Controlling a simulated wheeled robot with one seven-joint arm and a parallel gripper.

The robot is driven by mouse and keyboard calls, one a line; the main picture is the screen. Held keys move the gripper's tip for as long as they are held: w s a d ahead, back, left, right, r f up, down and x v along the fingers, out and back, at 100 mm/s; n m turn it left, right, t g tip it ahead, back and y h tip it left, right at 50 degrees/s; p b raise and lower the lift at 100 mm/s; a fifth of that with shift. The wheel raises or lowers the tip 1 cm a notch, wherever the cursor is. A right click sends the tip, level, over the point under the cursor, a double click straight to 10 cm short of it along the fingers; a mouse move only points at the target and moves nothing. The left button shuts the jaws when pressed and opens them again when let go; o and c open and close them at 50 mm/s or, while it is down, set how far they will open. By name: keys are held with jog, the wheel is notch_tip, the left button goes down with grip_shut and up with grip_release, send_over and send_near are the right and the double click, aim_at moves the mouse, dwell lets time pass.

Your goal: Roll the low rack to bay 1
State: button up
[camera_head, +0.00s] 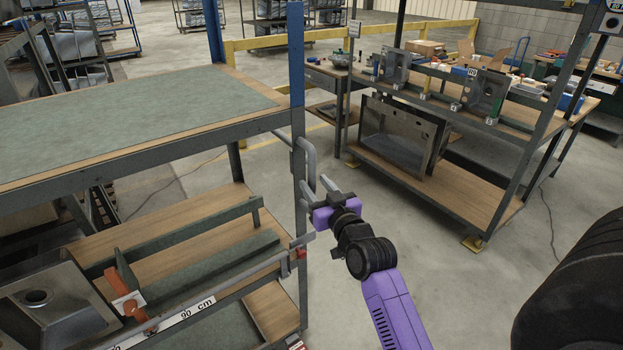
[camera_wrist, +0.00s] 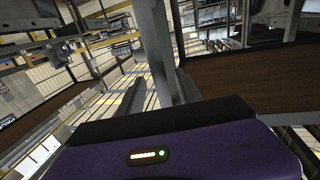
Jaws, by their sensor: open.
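A grey steel rack with a green-matted top (camera_head: 120,108) and wooden lower shelves fills the left in the head view. A bent grey tube handle (camera_head: 310,158) stands out from its right blue-and-grey post. No label shows whether this is the low rack. My gripper (camera_head: 317,193), with a purple body, is open beside the lower part of this handle. In the wrist view, a grey upright bar (camera_wrist: 157,50) rises just beyond the purple body, near the fingers. I cannot tell whether the handle lies between the fingers. No bay 1 marking is readable.
Another rack (camera_head: 468,207) holding steel sinks stands at right on yellow feet. Bare concrete floor (camera_head: 395,215) lies between the racks. A yellow rail (camera_head: 262,48) runs behind. A large black rounded object (camera_head: 580,285) fills the lower right. A cable (camera_head: 545,215) lies on the floor at right.

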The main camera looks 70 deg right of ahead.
jog(key=shift+x, duration=1.4)
jog(key=shift+c, duration=0.3)
grip_shut()
